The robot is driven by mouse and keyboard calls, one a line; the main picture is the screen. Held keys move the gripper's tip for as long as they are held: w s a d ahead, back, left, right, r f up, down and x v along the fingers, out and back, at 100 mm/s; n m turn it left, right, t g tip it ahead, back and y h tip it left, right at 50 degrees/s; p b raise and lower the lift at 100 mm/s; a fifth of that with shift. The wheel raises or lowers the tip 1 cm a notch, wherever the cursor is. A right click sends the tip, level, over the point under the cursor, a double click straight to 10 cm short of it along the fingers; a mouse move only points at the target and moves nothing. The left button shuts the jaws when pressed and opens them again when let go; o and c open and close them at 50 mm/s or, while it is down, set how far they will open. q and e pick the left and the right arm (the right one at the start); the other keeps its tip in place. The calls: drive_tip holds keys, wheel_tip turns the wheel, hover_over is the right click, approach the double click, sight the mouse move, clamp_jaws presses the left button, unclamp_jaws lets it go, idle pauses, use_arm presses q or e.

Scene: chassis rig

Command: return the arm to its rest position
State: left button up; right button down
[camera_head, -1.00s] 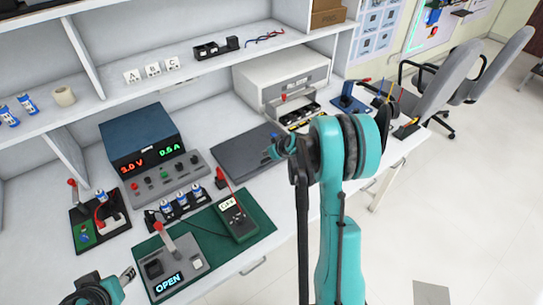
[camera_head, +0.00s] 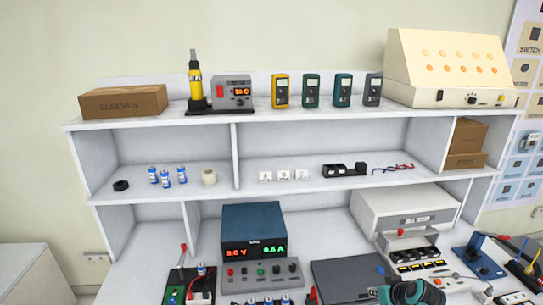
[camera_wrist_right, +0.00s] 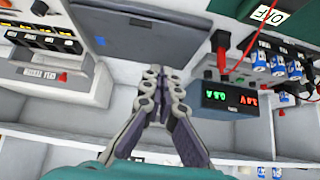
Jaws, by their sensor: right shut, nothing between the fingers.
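My right arm's teal end (camera_head: 415,292) shows at the bottom edge of the head view, low over the bench on the right. In the right wrist view my right gripper (camera_wrist_right: 160,78) points away from the camera with its fingers together and nothing between them. A dark flat panel (camera_wrist_right: 160,28) lies beyond the fingertips, and the power supply (camera_wrist_right: 235,98) with its lit display is to their right. My left gripper is outside both current views.
The shelf (camera_head: 300,185) above holds batteries, a tape roll (camera_head: 208,177) and letter blocks. Meters and a cardboard box (camera_head: 124,102) stand on top.

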drive_tip(key=s+a+r, duration=0.3)
drive_tip(key=s+a, duration=0.5)
drive_tip(key=s, duration=0.1)
drive_tip(key=s+a+r+g, duration=0.1)
drive_tip(key=s+a+r, duration=0.3)
drive_tip(key=s+a, duration=0.4)
drive_tip(key=shift+s+m+h, duration=0.4)
drive_tip(key=shift+s, duration=0.85)
drive_tip(key=shift+a, duration=0.1)
